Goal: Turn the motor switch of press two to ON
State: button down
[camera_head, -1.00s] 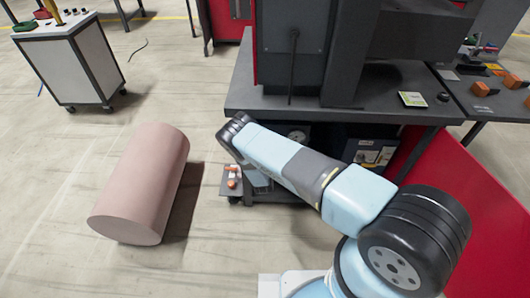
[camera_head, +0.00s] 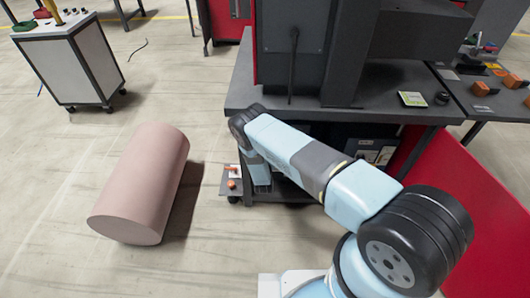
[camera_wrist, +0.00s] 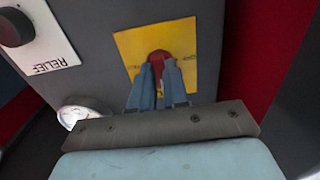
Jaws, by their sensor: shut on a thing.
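In the wrist view a red rotary switch knob (camera_wrist: 158,57) sits on a yellow plate (camera_wrist: 180,33) on a grey panel. My gripper (camera_wrist: 159,70) is shut on this red knob, with its two blue-grey fingers on either side. The lettering at the plate's sides is too small and blurred to read. In the head view my arm reaches under the dark press table (camera_head: 350,112), and the gripper and knob are hidden there.
A black knob (camera_wrist: 14,27) on a white plate marked RELIEF and a round gauge (camera_wrist: 82,112) are near the switch. A red panel (camera_wrist: 253,50) stands at right. A pink cylinder (camera_head: 140,185) lies on the floor, with open floor around it.

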jog(key=shift+s+f, duration=0.15)
jog(key=c, duration=1.1)
grip_release()
jog(key=s, duration=1.3)
jog(key=shift+s+a, duration=0.25)
